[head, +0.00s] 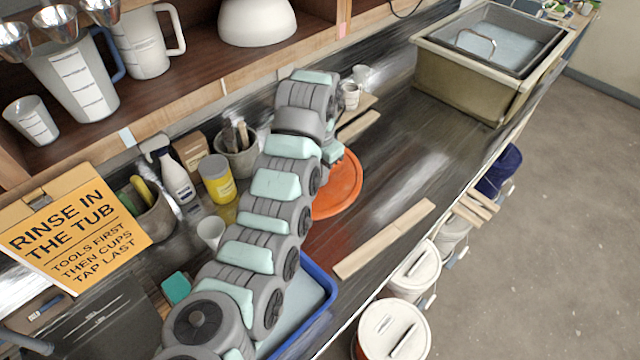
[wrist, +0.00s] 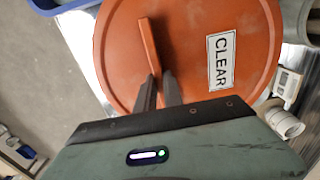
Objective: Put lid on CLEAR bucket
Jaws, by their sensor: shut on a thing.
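The orange-red round lid (head: 341,190) is at the counter in the head view, partly behind my arm. In the wrist view the lid (wrist: 195,70) fills the upper middle and bears a white label reading CLEAR (wrist: 221,60). My gripper (wrist: 158,80) is shut on the lid's raised bar handle (wrist: 148,45), near one end of it. Whether the lid touches the counter or hangs just above it, I cannot tell. I cannot read any CLEAR label on a bucket; white-lidded buckets (head: 415,268) (head: 395,328) stand below the counter's front edge.
A blue tray (head: 325,310) lies on the counter beneath my arm. A wooden strip (head: 385,240) lies along the front edge. A yellow-labelled jar (head: 216,180) and a grey pot (head: 237,155) stand behind. A sink tub (head: 470,85) is at the far end. The counter before it is clear.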

